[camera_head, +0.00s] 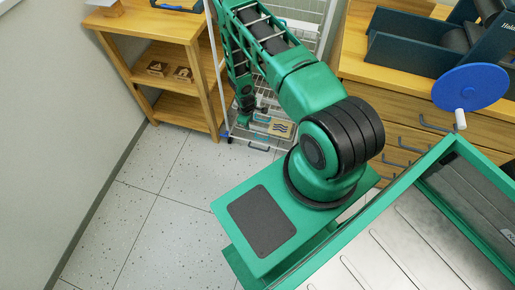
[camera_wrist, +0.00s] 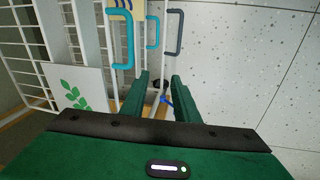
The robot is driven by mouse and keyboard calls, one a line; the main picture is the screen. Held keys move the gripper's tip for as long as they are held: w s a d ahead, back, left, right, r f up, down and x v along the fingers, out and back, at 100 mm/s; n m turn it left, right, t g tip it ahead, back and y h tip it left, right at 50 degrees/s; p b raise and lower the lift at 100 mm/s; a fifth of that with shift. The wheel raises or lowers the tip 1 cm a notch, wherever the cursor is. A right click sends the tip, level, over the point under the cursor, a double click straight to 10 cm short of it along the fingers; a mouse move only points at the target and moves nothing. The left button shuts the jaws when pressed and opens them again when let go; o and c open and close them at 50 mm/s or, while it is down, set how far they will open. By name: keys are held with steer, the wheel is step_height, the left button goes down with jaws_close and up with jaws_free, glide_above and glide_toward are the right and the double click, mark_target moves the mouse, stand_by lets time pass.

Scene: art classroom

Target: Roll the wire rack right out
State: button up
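The wire rack (camera_head: 299,27) is a white wire frame with shelves, standing between a wooden shelf unit and a drawer cabinet. My arm hides much of it. In the wrist view its white wires (camera_wrist: 35,48) fill the left side, with two teal handles (camera_wrist: 128,45) and a grey handle (camera_wrist: 176,32) on its front. My gripper (camera_head: 245,113) is low in front of the rack. In the wrist view its two green fingers (camera_wrist: 160,95) stand apart, with a thin white bar seen in or beyond the gap. I cannot tell whether they touch it.
The wooden shelf unit (camera_head: 166,98) stands close on the rack's left, holding small wooden blocks. The drawer cabinet (camera_head: 410,120) is close on its right. Speckled floor (camera_head: 165,190) lies free in front of the shelf unit, left of my base.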

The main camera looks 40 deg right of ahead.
steer(key=shift+n, duration=0.5)
steer(key=s+f, duration=0.1)
steer(key=f, duration=0.5)
steer(key=s+d+f, duration=0.1)
steer(key=s+f, duration=0.1)
steer(key=f, duration=0.5)
steer(key=s+d+f, duration=0.1)
steer(key=s+f, duration=0.1)
steer(key=f, duration=0.5)
steer(key=shift+s+d+f, duration=0.1)
jaws_close()
